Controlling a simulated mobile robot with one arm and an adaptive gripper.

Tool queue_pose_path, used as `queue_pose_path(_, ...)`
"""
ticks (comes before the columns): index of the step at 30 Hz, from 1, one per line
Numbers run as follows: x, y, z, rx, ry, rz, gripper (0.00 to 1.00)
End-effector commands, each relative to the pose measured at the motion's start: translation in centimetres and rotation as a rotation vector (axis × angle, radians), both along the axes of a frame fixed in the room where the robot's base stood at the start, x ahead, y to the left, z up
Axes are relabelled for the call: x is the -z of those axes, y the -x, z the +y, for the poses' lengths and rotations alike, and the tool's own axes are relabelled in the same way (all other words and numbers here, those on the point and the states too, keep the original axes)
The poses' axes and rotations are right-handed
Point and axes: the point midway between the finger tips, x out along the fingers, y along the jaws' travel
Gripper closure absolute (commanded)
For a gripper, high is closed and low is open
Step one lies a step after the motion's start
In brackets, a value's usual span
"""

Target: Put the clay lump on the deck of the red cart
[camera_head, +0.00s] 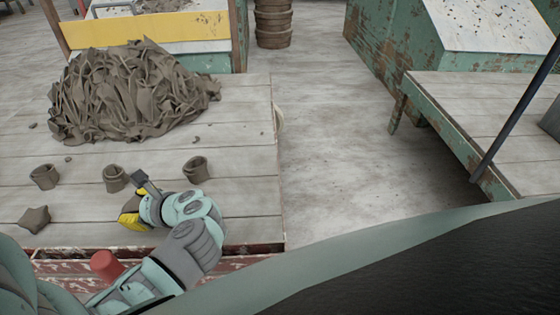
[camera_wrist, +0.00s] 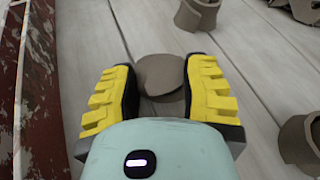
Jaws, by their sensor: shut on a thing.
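My gripper (camera_head: 134,202) is low over the front part of the plank table (camera_head: 236,160) in the head view. In the wrist view my gripper (camera_wrist: 160,74) has its yellow-backed fingers on both sides of a rounded grey-brown clay lump (camera_wrist: 161,73) and is shut on it. The fingers and palm hide part of the lump, and I cannot tell whether it touches the planks.
A big heap of clay trimmings (camera_head: 125,95) covers the back left of the table. Small clay pots (camera_head: 43,177) stand near my gripper, one at its right (camera_head: 196,169). A star-shaped clay piece (camera_head: 35,218) lies at left. Bare floor (camera_head: 335,150) is to the right.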

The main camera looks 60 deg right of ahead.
Motion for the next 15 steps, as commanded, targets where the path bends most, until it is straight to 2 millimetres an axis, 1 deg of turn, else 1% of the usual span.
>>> queue_pose_path(5,-0.04,0.05,-0.09,0.003,0.0,-0.001,0.95)
queue_pose_path(6,0.06,0.06,-0.08,0.003,-0.001,0.001,0.49)
queue_pose_path(12,0.02,0.05,-0.07,0.003,-0.001,0.001,0.29)
queue_pose_path(15,0.02,0.05,-0.06,0.003,-0.001,0.001,0.29)
